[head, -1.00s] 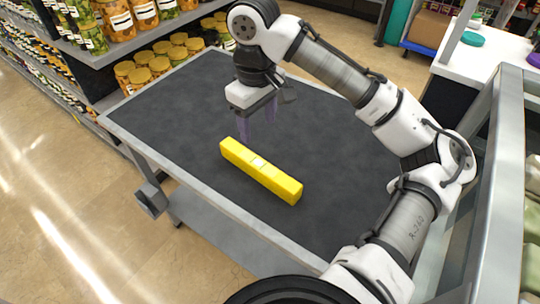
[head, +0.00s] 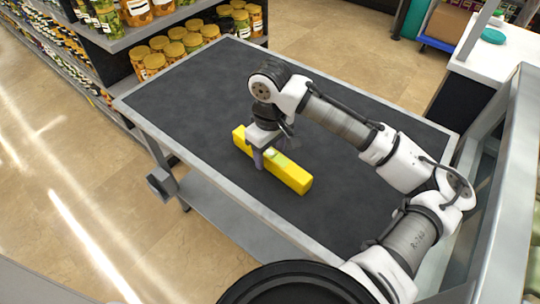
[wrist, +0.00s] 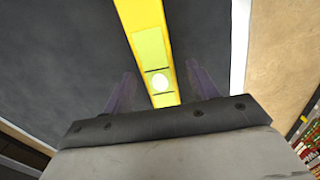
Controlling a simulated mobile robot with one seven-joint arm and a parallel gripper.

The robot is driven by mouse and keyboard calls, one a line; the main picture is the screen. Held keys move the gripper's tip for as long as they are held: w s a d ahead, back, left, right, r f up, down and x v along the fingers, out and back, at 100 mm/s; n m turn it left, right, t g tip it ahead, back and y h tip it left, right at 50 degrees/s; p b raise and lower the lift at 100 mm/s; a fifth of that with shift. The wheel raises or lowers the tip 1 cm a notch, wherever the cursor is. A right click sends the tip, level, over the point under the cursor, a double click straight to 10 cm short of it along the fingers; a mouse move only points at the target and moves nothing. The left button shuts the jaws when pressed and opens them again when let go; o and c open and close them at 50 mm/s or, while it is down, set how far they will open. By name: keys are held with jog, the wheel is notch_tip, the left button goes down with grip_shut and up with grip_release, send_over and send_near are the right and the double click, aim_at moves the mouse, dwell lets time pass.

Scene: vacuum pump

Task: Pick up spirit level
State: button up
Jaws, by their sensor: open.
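The yellow spirit level (head: 289,175) lies on the dark top of a cart in the head view. In the wrist view the spirit level (wrist: 147,32) runs up from between the fingers, with its pale green vial window and a round white spot showing. My gripper (head: 268,158) is down over the middle of the level in the head view. In the wrist view my gripper (wrist: 161,92) is open, with one purple finger on each side of the level and a gap on both sides. The wrist hides part of the level in the head view.
The cart top (head: 190,100) is otherwise clear, with a light metal rim. Shelves of jars (head: 175,45) stand beyond its far left edge. A white counter (head: 495,50) stands at the right.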

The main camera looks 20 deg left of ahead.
jog(key=shift+f, duration=0.4)
jog(key=shift+c, duration=0.5)
jog(key=c, duration=1.1)
jog(key=shift+o, duration=0.2)
jog(key=shift+r, duration=0.15)
